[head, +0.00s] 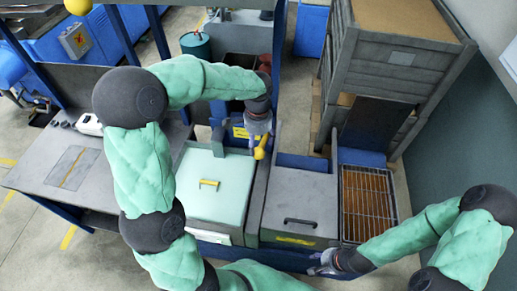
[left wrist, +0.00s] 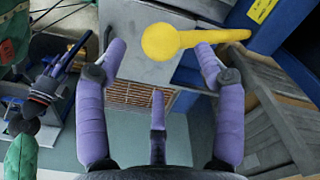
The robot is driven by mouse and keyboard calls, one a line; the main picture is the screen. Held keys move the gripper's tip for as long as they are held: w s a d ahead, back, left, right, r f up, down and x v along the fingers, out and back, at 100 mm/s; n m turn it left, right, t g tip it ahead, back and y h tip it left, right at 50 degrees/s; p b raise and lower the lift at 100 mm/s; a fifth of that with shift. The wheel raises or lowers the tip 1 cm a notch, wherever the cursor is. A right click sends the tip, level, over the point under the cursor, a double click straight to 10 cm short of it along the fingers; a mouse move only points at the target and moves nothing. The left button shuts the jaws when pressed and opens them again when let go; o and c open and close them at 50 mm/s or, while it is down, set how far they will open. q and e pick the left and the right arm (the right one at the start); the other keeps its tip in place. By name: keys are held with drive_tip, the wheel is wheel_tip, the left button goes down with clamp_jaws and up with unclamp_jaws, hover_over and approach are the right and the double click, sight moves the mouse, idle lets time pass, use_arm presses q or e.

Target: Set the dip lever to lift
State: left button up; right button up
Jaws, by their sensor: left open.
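The yellow dip lever (head: 261,149) stands between the pale green-lidded box and the grey-lidded box in the head view. In the left wrist view the lever (left wrist: 205,38) has a round knob at its left end and its rod runs right. My left gripper (head: 259,132) is open just above the lever. In the left wrist view its purple fingers (left wrist: 158,55) are spread, with the knob between or just beyond the tips; contact cannot be told. My right gripper (head: 322,264) is low, near the grey box's front edge, its finger opening unclear.
The green-lidded box (head: 222,190) has a yellow handle. The grey-lidded box (head: 302,195) has a dark handle. A wire grate (head: 368,205) lies to the right, below a tall grey crate stack (head: 385,70). A grey workbench (head: 60,160) stands at the left.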

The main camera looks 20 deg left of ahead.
sight(258, 149)
use_arm(q)
wheel_tip(258, 149, down, 6)
drive_tip(key=shift+r, duration=0.15)
idle(0.3)
clamp_jaws()
